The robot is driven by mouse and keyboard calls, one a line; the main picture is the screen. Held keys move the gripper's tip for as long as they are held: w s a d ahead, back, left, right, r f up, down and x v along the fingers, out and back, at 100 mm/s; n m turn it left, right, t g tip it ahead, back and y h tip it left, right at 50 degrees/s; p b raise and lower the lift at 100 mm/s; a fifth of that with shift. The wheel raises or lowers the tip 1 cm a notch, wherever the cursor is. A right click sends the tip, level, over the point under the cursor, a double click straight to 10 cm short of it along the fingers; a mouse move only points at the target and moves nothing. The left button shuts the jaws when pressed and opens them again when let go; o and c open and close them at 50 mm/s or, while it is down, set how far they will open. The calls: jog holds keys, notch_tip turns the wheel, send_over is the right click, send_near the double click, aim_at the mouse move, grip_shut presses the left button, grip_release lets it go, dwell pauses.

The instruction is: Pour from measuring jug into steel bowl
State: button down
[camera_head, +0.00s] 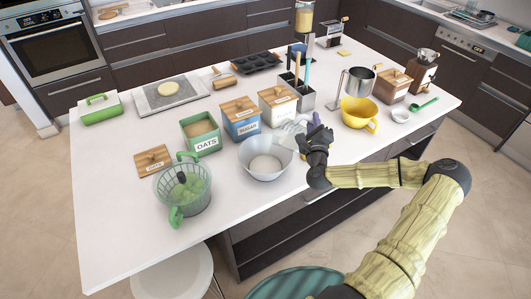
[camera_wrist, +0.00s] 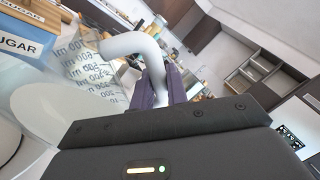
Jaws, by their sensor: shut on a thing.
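The steel bowl (camera_head: 255,171) stands on the white island counter, right of the green strainer jug. The clear measuring jug (camera_head: 291,130), small and hard to make out in the head view, is at the bowl's upper right rim. My gripper (camera_head: 314,126) is just right of it. In the wrist view, my purple fingers (camera_wrist: 158,86) are shut on the jug's white handle (camera_wrist: 131,46). The jug's contents are unclear.
The green strainer jug (camera_head: 183,196) is at left. A yellow bowl (camera_head: 357,113) is at right. The counter front left is clear.

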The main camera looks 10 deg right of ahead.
jog(key=d+m, duration=0.1)
jog(key=d+f+m+h+b, duration=0.1)
jog(key=m, duration=0.1)
jog(key=shift+s+d+f, duration=0.1)
jog(key=shift+s+d, duration=0.1)
jog(key=shift+d, duration=0.1)
jog(key=shift+d+m+g, duration=0.15)
jog(key=shift+m+g, duration=0.15)
jog(key=shift+m, duration=0.1)
jog(key=d+m, duration=0.1)
jog(key=d+f+m+b, duration=0.1)
jog(key=d+m, duration=0.1)
jog(key=shift+s+d+f+m+g, duration=0.2)
jog(key=shift+d+f+m+g, duration=0.1)
jog(key=shift+f+m, duration=0.1)
jog(key=d+m, duration=0.1)
jog(key=d+f+m+b, duration=0.1)
jog(key=m, duration=0.1)
jog(key=shift+s+f+g, duration=0.1)
jog(key=shift+f+g, duration=0.2)
